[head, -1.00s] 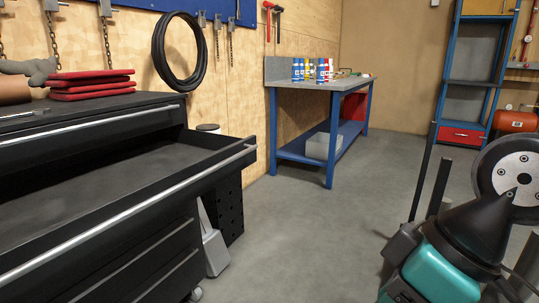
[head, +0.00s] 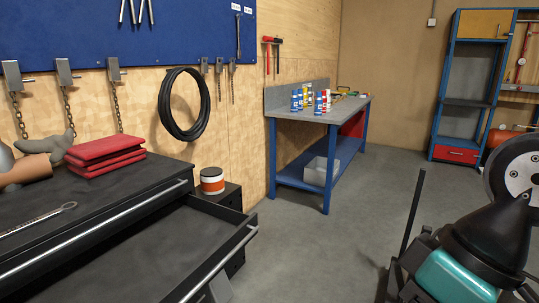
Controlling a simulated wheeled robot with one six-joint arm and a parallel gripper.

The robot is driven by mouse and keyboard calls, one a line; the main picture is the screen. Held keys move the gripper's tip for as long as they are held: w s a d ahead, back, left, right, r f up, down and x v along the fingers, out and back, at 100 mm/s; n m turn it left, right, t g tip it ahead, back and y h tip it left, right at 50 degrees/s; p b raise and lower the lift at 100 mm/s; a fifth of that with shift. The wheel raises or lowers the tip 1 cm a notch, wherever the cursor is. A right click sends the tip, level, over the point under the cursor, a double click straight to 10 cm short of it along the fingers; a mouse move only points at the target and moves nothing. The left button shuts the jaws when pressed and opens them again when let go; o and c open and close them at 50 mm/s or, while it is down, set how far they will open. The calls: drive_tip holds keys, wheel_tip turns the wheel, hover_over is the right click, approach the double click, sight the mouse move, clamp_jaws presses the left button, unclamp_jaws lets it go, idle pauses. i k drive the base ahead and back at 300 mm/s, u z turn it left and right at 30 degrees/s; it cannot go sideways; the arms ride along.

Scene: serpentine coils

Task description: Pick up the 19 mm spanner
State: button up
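A thin metal spanner (head: 238,35) hangs upright on the blue wall board, below two small white labels too small to read. A long metal tool with a ring end (head: 42,217) lies on the black tool chest's top at the left edge; its other end is cut off. I cannot tell the size of either.
The black tool chest (head: 125,195) has an open, empty-looking drawer (head: 185,245). Red pads (head: 105,152) lie on top; an orange and white tin (head: 212,181) stands behind. A blue-legged workbench (head: 330,118) holds several cans. The grey floor (head: 315,240) between is clear.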

sight(25, 226)
drive_tip(key=u, duration=1.7)
drive_tip(key=i, duration=1.3)
drive_tip(key=u, duration=0.8)
